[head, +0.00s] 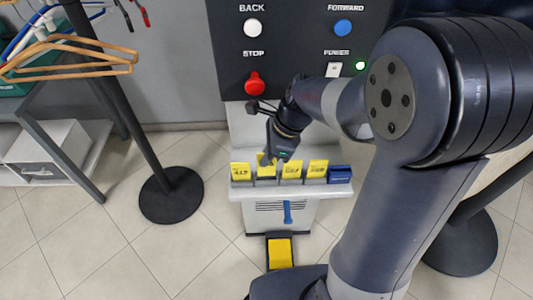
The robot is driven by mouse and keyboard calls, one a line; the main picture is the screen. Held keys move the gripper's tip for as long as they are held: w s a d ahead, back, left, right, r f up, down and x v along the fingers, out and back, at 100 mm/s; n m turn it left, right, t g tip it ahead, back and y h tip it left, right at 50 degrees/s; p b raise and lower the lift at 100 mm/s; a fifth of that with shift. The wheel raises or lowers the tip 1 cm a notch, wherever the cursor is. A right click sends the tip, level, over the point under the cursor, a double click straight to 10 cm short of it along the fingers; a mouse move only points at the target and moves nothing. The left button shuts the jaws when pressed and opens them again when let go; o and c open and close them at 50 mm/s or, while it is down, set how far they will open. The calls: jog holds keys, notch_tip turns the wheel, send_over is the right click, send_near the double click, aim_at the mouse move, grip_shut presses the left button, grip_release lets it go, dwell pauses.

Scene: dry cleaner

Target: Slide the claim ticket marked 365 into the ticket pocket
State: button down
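Several yellow claim tickets stand in a row on the white ledge (250,192) of the machine. The leftmost ticket (241,172) has dark digits, perhaps 417. The second ticket (265,172) is right below my gripper (267,157), which partly covers its top. The third ticket (291,170) and fourth ticket (317,169) stand to the right. Their numbers are too small to read surely, so I cannot tell which is 365. A blue holder (339,174), likely the ticket pocket, is at the ledge's right end. I cannot tell whether my fingers are apart or closed on the second ticket.
A dark control panel (290,75) with a red stop button (254,84) rises behind the ledge. A blue lever (287,212) and yellow pedal (279,253) are below. A rack base (171,195) stands left. My arm fills the right side.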

jog(key=shift+f, duration=0.1)
jog(key=c, duration=1.5)
grip_release()
jog(key=shift+c, duration=0.2)
jog(key=p+v, duration=0.1)
jog(key=v, duration=0.9)
jog(key=shift+d+r+p, duration=0.2)
jog(key=shift+r+p, duration=0.1)
jog(key=shift+r, duration=0.05)
